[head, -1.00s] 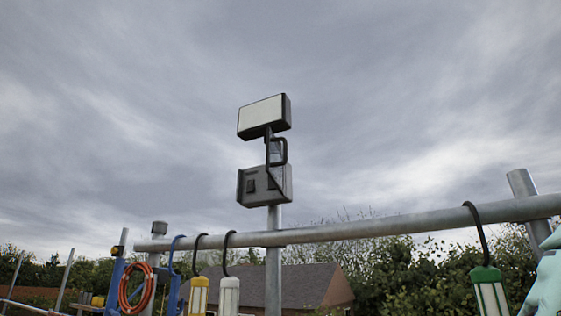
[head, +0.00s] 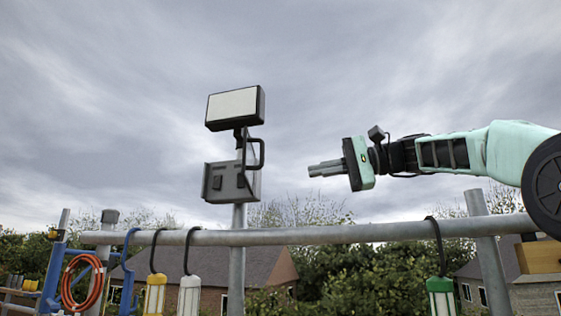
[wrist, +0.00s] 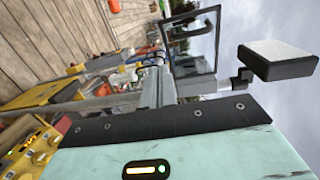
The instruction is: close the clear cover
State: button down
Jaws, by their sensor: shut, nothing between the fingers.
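A grey switch box (head: 230,190) with two dark switches is fixed to an upright metal pole in the head view. A black bar-shaped handle (head: 262,153) stands out at its upper right. In the wrist view, a dark-framed see-through panel (wrist: 193,62) that looks like the clear cover shows at the upper middle. Its angle to the box is hard to tell. My gripper (head: 312,169) is shut and empty, pointing left. It is to the right of the box, apart from it, at about its height.
A lamp (head: 235,108) with a white face sits above the box. A horizontal rail (head: 330,234) runs below, with hanging yellow, white and green lanterns. An orange hose coil (head: 82,283) hangs at the left. Open air lies between my gripper and the box.

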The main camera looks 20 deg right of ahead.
jog(key=s+d+r, duration=0.3)
jog(key=r, duration=0.2)
jog(key=r+p+x, duration=0.1)
jog(key=p+x, duration=0.7)
jog(key=x, duration=0.5)
jog(key=shift+w+a+t+y, duration=0.3)
jog(key=shift+w+a+y, duration=0.05)
jog(key=shift+w+y, duration=0.05)
